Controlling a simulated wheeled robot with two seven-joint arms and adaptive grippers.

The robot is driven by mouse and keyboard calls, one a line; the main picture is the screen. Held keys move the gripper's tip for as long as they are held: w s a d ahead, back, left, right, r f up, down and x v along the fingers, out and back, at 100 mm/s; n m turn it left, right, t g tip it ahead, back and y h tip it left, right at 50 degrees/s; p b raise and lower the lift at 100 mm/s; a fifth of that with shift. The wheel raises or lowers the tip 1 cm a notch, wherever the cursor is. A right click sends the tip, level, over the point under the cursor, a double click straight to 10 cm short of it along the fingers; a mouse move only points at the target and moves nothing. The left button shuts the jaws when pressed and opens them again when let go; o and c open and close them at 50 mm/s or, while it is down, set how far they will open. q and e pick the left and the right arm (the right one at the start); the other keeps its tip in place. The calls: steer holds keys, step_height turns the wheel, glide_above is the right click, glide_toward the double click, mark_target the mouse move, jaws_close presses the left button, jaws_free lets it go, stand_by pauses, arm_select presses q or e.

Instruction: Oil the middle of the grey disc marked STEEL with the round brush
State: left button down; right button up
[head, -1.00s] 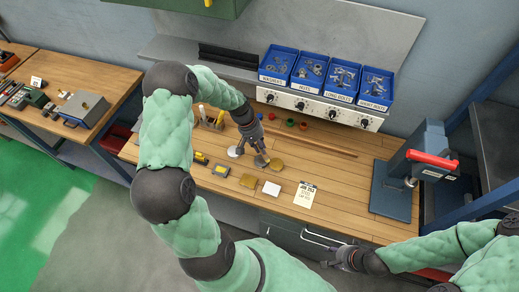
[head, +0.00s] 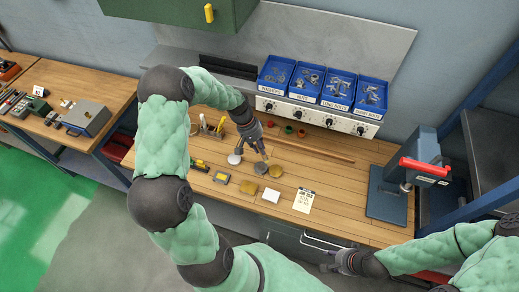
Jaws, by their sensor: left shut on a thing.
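A dark grey disc (head: 261,169) lies on the bench, between a pale silver disc (head: 234,159) and a brass-coloured disc (head: 276,171). No marking on the discs is legible at this size, so I cannot read which says STEEL. My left gripper (head: 263,154) is just above and behind the grey disc, pointing down. It is shut on a slim thing, probably the round brush, mostly hidden by the fingers. I cannot tell whether its tip touches the disc. My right gripper (head: 335,262) is low in front of the bench, away from the discs; its fingers are unclear.
A tool holder (head: 211,131) stands behind left. Small coloured cups (head: 288,130), a rod (head: 315,149) and a red-handled press (head: 400,185) are further right.

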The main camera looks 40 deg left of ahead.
stand_by(0.4)
arm_select(q)
steer(key=shift+w+f+b, duration=0.2)
steer(key=shift+f+b, duration=0.2)
